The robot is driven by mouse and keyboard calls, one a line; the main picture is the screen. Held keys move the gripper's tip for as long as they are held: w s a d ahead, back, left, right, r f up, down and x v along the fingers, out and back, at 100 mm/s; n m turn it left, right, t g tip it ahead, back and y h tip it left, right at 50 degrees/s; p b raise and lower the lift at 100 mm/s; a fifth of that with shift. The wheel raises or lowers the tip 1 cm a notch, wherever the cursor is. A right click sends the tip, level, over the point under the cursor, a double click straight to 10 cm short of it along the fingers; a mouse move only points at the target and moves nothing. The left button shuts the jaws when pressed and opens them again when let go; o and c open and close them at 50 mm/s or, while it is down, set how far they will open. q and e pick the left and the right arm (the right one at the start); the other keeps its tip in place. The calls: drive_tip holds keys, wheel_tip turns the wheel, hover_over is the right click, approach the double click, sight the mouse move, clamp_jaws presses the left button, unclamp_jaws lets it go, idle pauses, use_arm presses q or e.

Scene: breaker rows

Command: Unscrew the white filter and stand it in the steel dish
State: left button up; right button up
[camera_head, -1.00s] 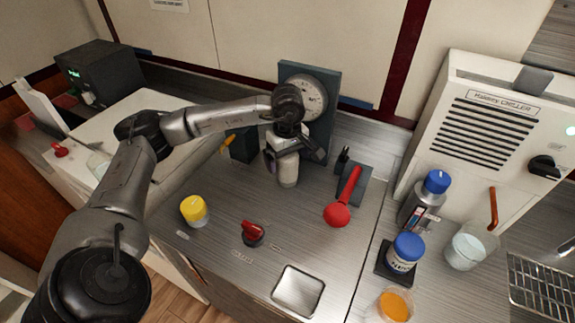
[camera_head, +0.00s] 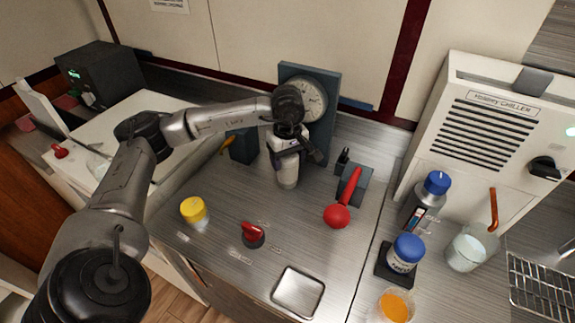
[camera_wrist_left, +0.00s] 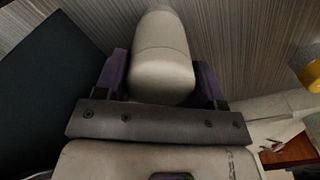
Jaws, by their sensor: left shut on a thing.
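The white filter (camera_head: 288,175) hangs upright below my left gripper (camera_head: 287,158), in front of the blue-grey panel with the round gauge. My left gripper is shut on it. In the left wrist view the filter (camera_wrist_left: 161,62) sits between the two dark purple fingers of the gripper (camera_wrist_left: 161,80). I cannot tell whether the filter is still joined to the panel, as the gripper and wrist cover its upper part. The steel dish (camera_head: 298,292) is empty, at the front edge of the counter. My right gripper is not in view.
A yellow-capped jar (camera_head: 193,211), a red knob (camera_head: 253,235) and a red ladle-like tool (camera_head: 342,205) stand around the filter. Blue-capped bottles (camera_head: 406,252) and a beaker of orange liquid (camera_head: 396,305) are to the right. Bare counter lies between the filter and dish.

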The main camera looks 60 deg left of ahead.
use_arm(q)
drive_tip(key=c, duration=0.3)
drive_tip(key=n, duration=0.7)
drive_tip(key=shift+p, duration=0.4)
drive_tip(key=n, duration=0.7)
drive_tip(key=shift+n+p, duration=0.3)
drive_tip(key=shift+p, duration=0.05)
drive_tip(key=shift+n, duration=0.4)
drive_tip(key=shift+w+d+n, duration=0.1)
drive_tip(key=shift+n, duration=0.4)
